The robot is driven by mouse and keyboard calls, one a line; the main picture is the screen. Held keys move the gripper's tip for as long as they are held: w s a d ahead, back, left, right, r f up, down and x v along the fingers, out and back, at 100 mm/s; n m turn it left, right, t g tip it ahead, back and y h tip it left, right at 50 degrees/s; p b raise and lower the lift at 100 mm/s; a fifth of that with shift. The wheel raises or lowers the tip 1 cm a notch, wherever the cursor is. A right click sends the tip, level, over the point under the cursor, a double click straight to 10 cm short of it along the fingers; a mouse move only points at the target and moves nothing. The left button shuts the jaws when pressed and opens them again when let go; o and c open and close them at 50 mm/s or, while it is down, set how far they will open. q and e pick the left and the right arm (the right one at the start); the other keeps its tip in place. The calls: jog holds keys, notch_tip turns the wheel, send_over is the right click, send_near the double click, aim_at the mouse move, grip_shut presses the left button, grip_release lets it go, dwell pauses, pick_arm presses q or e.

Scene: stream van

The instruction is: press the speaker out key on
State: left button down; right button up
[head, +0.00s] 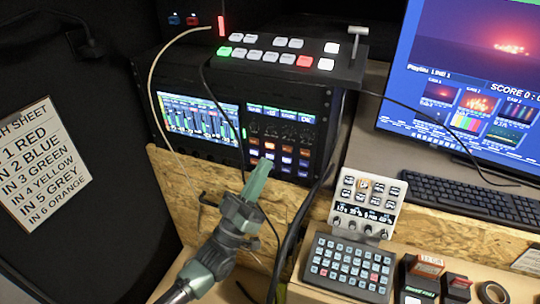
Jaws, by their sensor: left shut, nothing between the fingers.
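A black rack unit (284,130) stands on the plywood ledge in the head view. It has a small lit screen, dark knobs, and rows of orange, white and blue keys (287,159) low on its face. I cannot read the key labels, so I cannot tell which one is the speaker out key. My left gripper (263,167) is shut and empty. Its green fingertips point up at the lower left of these keys and hide part of that area. I cannot tell whether they touch the unit. My right gripper is not in view.
A lit mixer screen (200,122) sits left of the keys, under a switcher panel (285,55). Cables hang beside my left arm. A knob panel (367,206), a button pad (347,266) and a keyboard (472,204) lie to the right. A cable sheet (42,165) hangs left.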

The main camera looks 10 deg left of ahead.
pick_arm(q)
jog(key=s+a+p, duration=0.1)
jog(key=s+p, duration=0.1)
jog(key=s, duration=0.4)
dwell(0.4)
jog(key=shift+w, duration=0.1)
